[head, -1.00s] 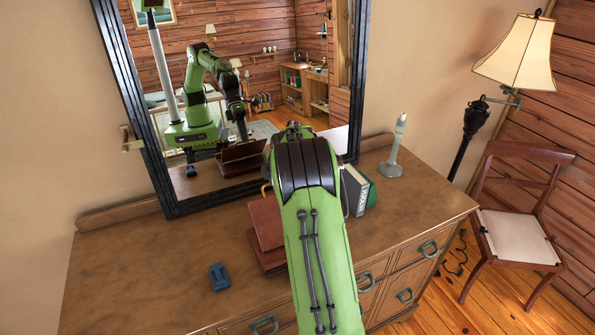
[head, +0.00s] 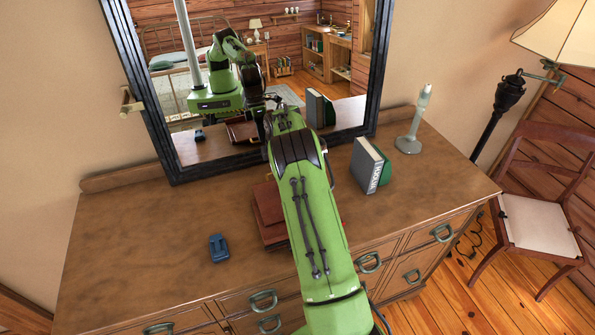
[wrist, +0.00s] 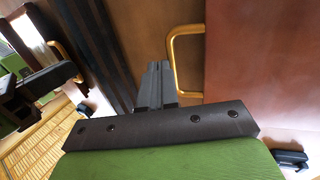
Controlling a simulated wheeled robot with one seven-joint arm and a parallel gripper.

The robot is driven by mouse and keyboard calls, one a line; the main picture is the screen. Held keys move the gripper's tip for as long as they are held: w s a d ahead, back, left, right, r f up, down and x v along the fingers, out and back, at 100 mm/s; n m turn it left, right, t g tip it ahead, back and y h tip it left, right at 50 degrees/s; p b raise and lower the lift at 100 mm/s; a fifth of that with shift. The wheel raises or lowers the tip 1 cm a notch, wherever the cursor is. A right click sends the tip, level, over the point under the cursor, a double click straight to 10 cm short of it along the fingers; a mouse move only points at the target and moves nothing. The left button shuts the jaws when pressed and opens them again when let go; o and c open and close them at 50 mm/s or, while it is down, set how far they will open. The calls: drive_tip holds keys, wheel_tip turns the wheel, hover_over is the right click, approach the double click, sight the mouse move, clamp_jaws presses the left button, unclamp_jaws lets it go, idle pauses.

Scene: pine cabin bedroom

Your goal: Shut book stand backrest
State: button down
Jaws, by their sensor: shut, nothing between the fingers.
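The book stand (head: 268,205) is a reddish-brown piece on the dresser, partly hidden behind my arm in the head view. Its raised-looking panel (wrist: 262,50) fills the right of the wrist view, and a brass loop (wrist: 173,62) stands out at the panel's left edge. How far the backrest leans is hard to tell. My gripper (wrist: 157,68) is shut and empty, its dark fingers just left of the brass loop in the picture. I cannot tell whether they touch it. In the head view my arm hides the fingers.
The dark-framed mirror (head: 147,105) stands close behind the stand and reflects my arm. Books (head: 367,166) and a grey-green candlestick-like object (head: 412,125) stand to the right. A blue object (head: 218,248) lies at the left; the dresser top (head: 130,235) around it is clear.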

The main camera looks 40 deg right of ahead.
drive_tip(key=shift+f, duration=0.25)
drive_tip(key=shift+r, duration=0.1)
idle(0.3)
drive_tip(key=v, duration=1.5)
drive_tip(key=shift+r, duration=0.25)
drive_tip(key=shift+s+f, duration=0.1)
drive_tip(key=shift+s, duration=0.05)
